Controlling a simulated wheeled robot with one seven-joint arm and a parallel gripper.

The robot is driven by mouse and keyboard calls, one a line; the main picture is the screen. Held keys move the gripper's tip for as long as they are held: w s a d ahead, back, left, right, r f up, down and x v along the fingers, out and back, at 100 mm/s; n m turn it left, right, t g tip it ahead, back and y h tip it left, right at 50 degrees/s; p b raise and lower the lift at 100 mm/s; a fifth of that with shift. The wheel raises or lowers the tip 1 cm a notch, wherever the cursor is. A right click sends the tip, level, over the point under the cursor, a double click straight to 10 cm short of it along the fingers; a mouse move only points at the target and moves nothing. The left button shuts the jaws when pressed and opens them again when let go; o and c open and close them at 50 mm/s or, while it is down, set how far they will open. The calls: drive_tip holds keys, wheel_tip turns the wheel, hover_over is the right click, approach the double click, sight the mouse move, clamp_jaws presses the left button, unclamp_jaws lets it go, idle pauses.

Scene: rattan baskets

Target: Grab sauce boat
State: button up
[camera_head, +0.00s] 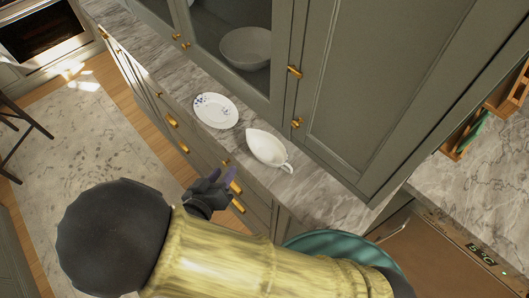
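The white sauce boat (266,147) stands upright on the grey marble counter (300,187), close to the cabinet front. Its handle points to the lower right of the picture and its spout to the upper left. My gripper (224,174) is to the lower left of the sauce boat in the picture, apart from it, and shows in front of the drawer fronts. Its two fingers are spread with nothing between them, so it looks open and empty.
A white plate with blue marks (215,110) lies left of the sauce boat. Green upper cabinets (380,75) rise behind the counter. A teal ribbed round thing (335,245) is at the bottom, partly behind my arm. A wooden rack (465,135) stands at the right.

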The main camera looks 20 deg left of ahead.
drive_tip(key=p, duration=0.3)
approach(250, 142)
drive_tip(key=w, duration=0.5)
drive_tip(key=shift+a+f, duration=0.15)
drive_tip(key=shift+f, duration=0.1)
drive_tip(key=shift+w, duration=0.1)
drive_tip(key=shift+w+f, duration=0.1)
drive_tip(key=shift+w, duration=0.15)
drive_tip(key=shift+d+f+p+x, duration=0.15)
drive_tip(key=shift+p+x, duration=0.5)
drive_tip(key=shift+x, duration=0.5)
drive_tip(key=shift+d+f+p+x, duration=0.15)
drive_tip(key=shift+p+x, duration=0.45)
drive_tip(key=shift+x, duration=0.55)
drive_tip(key=shift+s, duration=0.15)
drive_tip(key=shift+r, duration=0.1)
clamp_jaws()
